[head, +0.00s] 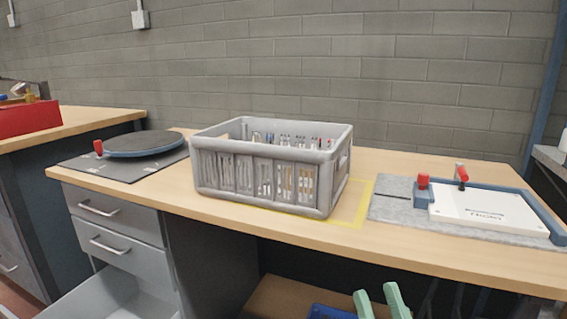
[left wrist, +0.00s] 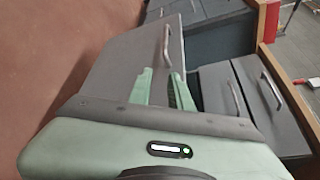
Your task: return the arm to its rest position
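My right gripper (head: 376,291) shows at the bottom edge of the head view, right of the middle. Its two pale green fingers stand apart with nothing between them, in front of the workbench and below its top. My left gripper (left wrist: 161,76) shows in the left wrist view with its fingers apart and empty. Grey drawer fronts lie beyond it, and it is not seen in the head view. Most of both arms is out of view.
A grey crate (head: 225,178) with several items stands on the wooden workbench (head: 430,250). A round turntable (head: 145,143) is at left, a white plate in a blue fixture (head: 480,212) at right. An open drawer (head: 120,295) juts out at lower left.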

